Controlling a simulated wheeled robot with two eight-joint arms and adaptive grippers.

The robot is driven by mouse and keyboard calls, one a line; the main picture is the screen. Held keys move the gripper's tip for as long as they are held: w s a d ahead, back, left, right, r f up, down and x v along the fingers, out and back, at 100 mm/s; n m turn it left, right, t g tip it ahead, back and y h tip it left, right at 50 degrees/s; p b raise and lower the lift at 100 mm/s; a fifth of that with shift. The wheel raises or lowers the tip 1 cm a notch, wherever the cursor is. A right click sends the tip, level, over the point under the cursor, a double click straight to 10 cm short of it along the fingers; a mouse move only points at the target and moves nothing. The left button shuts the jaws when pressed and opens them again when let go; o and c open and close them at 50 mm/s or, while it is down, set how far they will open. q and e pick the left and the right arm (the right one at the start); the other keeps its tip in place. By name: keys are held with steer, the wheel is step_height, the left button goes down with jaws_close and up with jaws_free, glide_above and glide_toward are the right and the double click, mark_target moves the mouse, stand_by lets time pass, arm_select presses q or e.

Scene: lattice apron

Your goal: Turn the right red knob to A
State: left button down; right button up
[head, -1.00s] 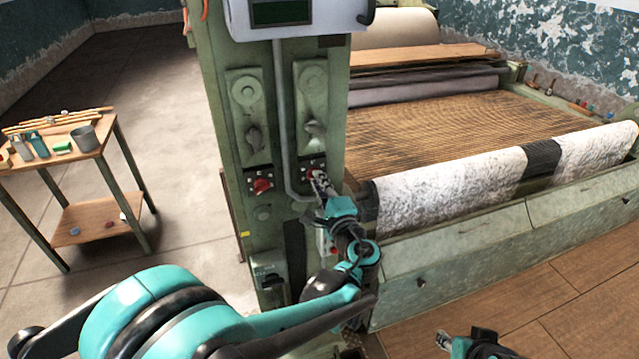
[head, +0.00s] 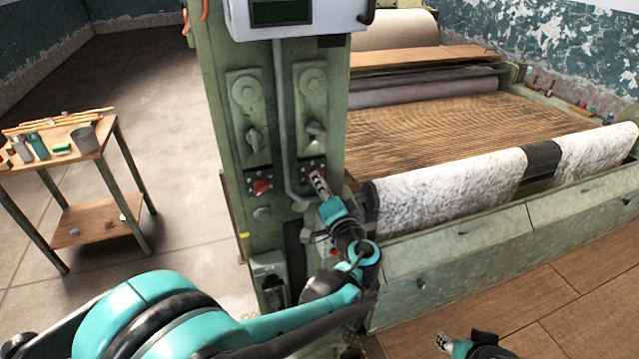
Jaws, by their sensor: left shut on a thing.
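Two red knobs sit side by side on the green machine column. The left red knob (head: 262,186) is uncovered on its dark plate. The right red knob (head: 313,173) is largely hidden by my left gripper (head: 318,181), whose fingers are shut on it. The letters around the right knob are too small to read, so its setting cannot be told. My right gripper (head: 444,341) is low at the bottom edge, away from the column; its fingers are too small to judge.
A loom bed (head: 450,130) with a white fabric roll (head: 450,188) stands right. A wooden side table (head: 84,150) with tools stands left, with clear floor between.

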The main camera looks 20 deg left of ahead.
stand_by(0.3)
arm_select(q)
steer(key=c, duration=1.6)
jaws_free()
steer(key=v, duration=1.2)
